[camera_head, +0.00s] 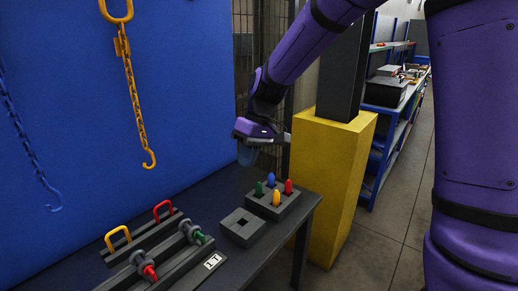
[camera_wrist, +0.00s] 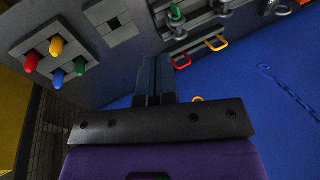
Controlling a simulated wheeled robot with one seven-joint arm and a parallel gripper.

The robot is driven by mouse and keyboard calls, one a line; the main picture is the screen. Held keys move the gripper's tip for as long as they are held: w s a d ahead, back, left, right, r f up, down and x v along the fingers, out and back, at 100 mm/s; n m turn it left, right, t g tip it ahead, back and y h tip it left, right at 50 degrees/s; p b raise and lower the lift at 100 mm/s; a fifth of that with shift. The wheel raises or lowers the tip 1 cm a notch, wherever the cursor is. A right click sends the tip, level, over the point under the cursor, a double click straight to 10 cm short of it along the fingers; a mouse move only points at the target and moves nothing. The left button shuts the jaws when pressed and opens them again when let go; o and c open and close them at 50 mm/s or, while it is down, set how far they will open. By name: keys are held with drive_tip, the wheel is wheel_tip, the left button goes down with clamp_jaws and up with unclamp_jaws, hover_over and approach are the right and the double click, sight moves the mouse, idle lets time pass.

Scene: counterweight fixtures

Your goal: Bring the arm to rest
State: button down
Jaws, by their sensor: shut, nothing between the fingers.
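The peg block also shows at upper left in the wrist view (camera_wrist: 41,45).
A grey block with a square hole (camera_head: 241,228) sits beside the peg block. A rail fixture (camera_head: 172,254) with red and yellow handles is at front left. An orange chain hook (camera_head: 137,100) hangs left of my gripper. A yellow pillar (camera_head: 328,180) stands close on the right.

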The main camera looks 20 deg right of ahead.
drive_tip(key=s+d+r+m+t+h, duration=0.2)
drive_tip(key=s+d+r+m+t, duration=0.15)
drive_tip(key=s+d+r, duration=0.7)
drive_tip(key=s+d+r+m+t+h, duration=0.1)
drive_tip(key=s+d, duration=0.1)
drive_tip(key=s, duration=0.5)
drive_tip(key=s+d+m+t+h, duration=0.1)
drive_tip(key=s+d+t, duration=0.1)
drive_tip(key=s, duration=0.6)
drive_tip(key=shift+d+r, duration=0.35)
